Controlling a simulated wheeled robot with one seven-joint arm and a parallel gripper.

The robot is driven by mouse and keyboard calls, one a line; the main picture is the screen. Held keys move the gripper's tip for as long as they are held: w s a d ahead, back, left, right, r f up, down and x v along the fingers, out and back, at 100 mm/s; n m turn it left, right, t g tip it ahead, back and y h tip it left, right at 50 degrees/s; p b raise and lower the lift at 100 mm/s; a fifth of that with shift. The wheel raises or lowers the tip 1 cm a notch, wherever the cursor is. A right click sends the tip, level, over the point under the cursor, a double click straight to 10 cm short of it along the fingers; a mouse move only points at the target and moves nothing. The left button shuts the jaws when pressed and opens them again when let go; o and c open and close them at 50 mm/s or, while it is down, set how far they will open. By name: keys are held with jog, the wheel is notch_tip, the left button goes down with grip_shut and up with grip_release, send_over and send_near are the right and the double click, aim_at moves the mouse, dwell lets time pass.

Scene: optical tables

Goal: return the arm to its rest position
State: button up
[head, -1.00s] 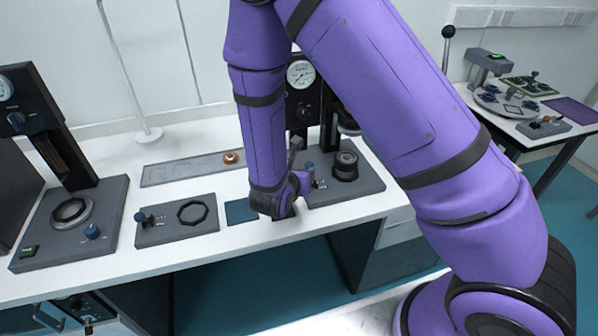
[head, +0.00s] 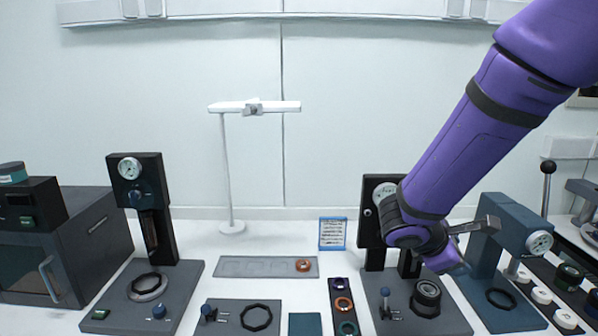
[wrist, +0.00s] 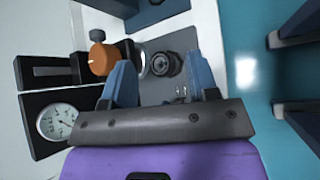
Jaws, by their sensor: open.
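My purple arm (head: 470,135) reaches in from the upper right in the head view, and its wrist hangs in front of a dark gauge press on the bench. My gripper (wrist: 162,78) shows in the wrist view with two blue fingers apart and nothing between them. Beyond the fingers are the press's grey base (wrist: 180,40), a round dark part (wrist: 161,64) on it, an orange knob (wrist: 103,59) and a white dial gauge (wrist: 60,121).
Another gauge press (head: 150,210) stands at left beside a dark oven-like box (head: 75,250). A grey tray with an orange ring (head: 303,265), a rack of coloured rings (head: 343,305) and a teal-grey press (head: 500,260) share the bench. A white lamp stand (head: 226,180) rises behind.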

jog(key=s+r+m+t+y, duration=0.2)
jog(key=s+r+m+y, duration=0.8)
jog(key=s+r+m, duration=0.5)
jog(key=s+r, duration=0.1)
jog(key=s, duration=0.3)
jog(key=shift+m, duration=0.3)
